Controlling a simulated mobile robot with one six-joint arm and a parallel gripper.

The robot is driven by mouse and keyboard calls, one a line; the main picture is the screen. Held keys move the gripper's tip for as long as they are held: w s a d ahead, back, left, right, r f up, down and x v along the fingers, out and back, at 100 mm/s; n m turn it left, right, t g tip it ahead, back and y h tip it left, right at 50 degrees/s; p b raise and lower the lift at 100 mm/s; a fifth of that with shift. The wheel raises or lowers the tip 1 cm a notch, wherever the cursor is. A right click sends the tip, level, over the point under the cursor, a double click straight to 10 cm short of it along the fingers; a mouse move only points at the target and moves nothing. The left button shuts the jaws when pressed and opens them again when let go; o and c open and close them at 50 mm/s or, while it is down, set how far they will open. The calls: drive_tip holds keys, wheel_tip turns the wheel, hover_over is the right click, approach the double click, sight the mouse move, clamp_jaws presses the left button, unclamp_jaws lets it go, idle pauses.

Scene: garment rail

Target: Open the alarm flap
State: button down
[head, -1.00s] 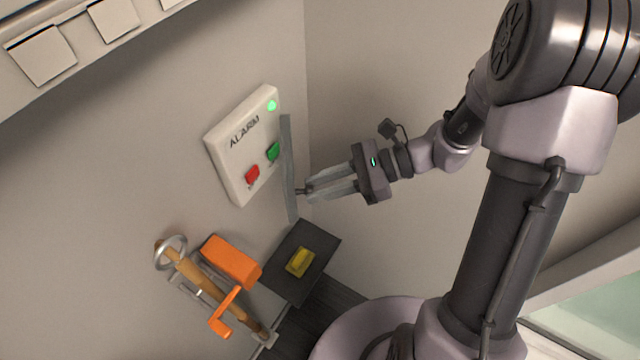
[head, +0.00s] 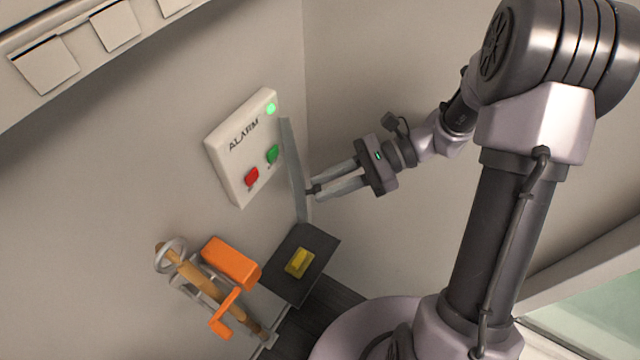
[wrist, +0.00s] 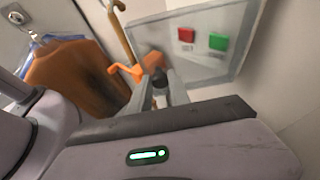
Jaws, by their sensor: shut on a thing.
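The white alarm box (head: 226,165) is on the wall, with a green light, a red button (head: 252,176) and a green button (head: 272,154). Its clear flap (head: 293,165) stands out from the box's right side, seen almost edge-on in the head view. My gripper (head: 313,191) is shut on a small dark knob (head: 309,190) at the flap's lower part. In the wrist view the fingers (wrist: 168,91) close around the knob, and the see-through flap (wrist: 160,48) lies behind them with both buttons showing.
Below the box are an orange block (head: 231,262) with an orange crank, a wooden stick (head: 196,281) and a dark plate (head: 283,283) with a yellow piece (head: 299,263). Brown garments (wrist: 75,75) hang at left in the wrist view. Space right of the flap is clear.

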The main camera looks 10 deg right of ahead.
drive_tip(key=shift+w, duration=0.1)
drive_tip(key=c, duration=1.2)
unclamp_jaws()
drive_tip(key=shift+c, duration=0.2)
drive_tip(key=s+d+r+b, duration=0.1)
drive_tip(key=s+r, duration=0.1)
drive_tip(key=s, duration=0.6)
drive_tip(key=s+d+r+b, duration=0.1)
drive_tip(key=s+d+r, duration=0.1)
drive_tip(key=s, duration=0.5)
drive_tip(key=shift+s+d+r+b, duration=0.3)
drive_tip(key=shift+s+r, duration=0.1)
drive_tip(key=shift+r, duration=0.15)
